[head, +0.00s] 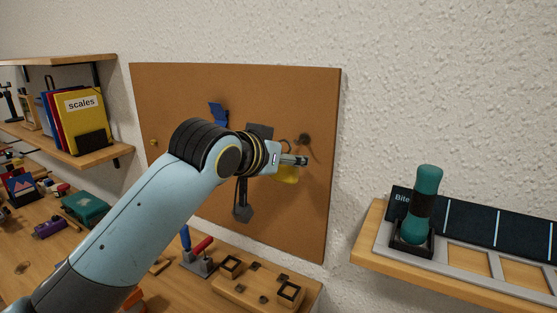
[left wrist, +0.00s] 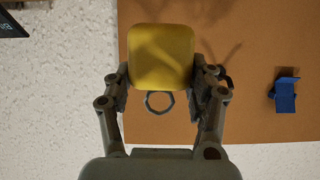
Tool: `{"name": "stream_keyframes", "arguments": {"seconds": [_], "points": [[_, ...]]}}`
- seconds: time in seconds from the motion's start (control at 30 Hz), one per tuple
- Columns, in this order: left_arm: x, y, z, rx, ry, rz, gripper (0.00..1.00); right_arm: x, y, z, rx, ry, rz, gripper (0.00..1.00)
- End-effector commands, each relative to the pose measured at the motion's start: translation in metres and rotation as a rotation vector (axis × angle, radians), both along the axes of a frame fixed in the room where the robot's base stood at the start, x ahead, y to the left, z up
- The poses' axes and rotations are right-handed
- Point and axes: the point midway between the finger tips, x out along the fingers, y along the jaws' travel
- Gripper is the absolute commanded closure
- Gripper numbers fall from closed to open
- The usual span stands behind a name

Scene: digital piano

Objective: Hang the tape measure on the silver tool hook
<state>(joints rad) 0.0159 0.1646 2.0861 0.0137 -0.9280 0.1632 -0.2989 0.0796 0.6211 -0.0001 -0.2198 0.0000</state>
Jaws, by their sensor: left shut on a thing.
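The yellow tape measure (left wrist: 160,55) is between the two fingers of my left gripper (left wrist: 162,88) in the left wrist view. A grey ring (left wrist: 159,103) shows at its lower edge. In the head view my left gripper (head: 294,160) is in front of the brown board, with a yellow part of the tape measure (head: 286,176) just below it. The tape measure's contact with any hook is not visible. My right gripper is not in view.
The brown board (head: 320,210) hangs on the white wall. Blue pieces (head: 217,114) and a dark hanging tool (head: 242,212) are near my arm. A shelf at right holds a teal-and-black handled thing (head: 426,200). The bench below (head: 140,225) is cluttered.

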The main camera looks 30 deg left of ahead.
Motion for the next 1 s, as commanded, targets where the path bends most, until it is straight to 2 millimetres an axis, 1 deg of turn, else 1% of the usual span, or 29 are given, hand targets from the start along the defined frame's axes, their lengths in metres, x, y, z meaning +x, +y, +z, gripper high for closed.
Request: {"name": "stream_keyframes", "arguments": {"seconds": [0.8, 1.0], "points": [[0.062, 0.003, -0.004, 0.000, 0.000, 0.000, 0.79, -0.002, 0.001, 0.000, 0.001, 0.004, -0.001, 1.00], [0.063, 0.004, -0.014, 0.000, 0.001, 0.000, 0.79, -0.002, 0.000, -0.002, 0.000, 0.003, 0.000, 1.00]]}}
